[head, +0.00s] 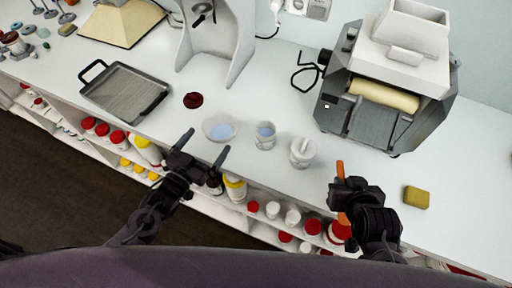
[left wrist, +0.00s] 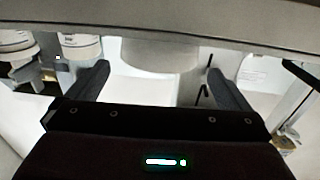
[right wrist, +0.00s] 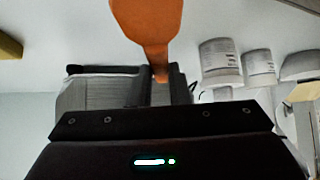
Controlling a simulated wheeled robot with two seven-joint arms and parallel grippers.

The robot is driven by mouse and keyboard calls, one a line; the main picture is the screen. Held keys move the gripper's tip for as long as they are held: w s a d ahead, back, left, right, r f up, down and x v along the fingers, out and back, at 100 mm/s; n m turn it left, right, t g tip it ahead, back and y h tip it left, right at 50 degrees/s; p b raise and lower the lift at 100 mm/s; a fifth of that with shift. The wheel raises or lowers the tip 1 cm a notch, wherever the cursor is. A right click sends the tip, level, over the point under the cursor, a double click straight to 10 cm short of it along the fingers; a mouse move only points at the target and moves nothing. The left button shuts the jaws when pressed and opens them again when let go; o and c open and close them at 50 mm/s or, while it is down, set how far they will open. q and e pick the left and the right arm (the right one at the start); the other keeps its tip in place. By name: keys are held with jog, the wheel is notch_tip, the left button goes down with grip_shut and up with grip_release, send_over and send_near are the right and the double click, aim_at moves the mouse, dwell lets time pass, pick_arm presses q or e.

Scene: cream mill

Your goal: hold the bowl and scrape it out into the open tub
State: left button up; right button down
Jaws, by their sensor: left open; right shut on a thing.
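A pale shallow bowl (head: 219,134) with a blue patch inside stands near the counter's front edge. A small white tub (head: 264,142), open with blue inside, stands right of it. A second white tub (head: 301,161) has a pale stick-like shape across its top. My left gripper (head: 207,147) is open and empty at the bowl's near side; the fingers look apart from it. A pale form fills the gap between its fingers in the left wrist view, too close to identify surely. My right gripper (head: 343,187) is shut on an orange spatula (right wrist: 147,20), right of the tubs.
A grey roller machine (head: 367,120) stands behind on the right. A yellow sponge (head: 416,197) lies right of my right gripper. A dark red disc (head: 193,100) and a grey tray (head: 124,92) lie left of the bowl. Shelves with several jars run below the counter's edge.

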aim_at(217, 130)
pick_arm(q)
jog(key=b+x, duration=0.1)
jog(key=x, duration=0.3)
jog(key=shift+w+d+f+b, duration=0.15)
jog(key=shift+w+f+b, duration=0.05)
jog(key=shift+w+b, duration=0.2)
pick_arm(e)
notch_tip(217, 130, down, 2)
jog(key=shift+f, duration=0.25)
pick_arm(q)
jog(key=shift+w+d+r, duration=0.15)
jog(key=shift+w+d, duration=0.15)
jog(key=shift+w, duration=0.4)
pick_arm(e)
jog(key=shift+f, duration=0.25)
pick_arm(q)
jog(key=c, duration=0.7)
jog(key=o, duration=0.7)
jog(key=shift+s, duration=0.15)
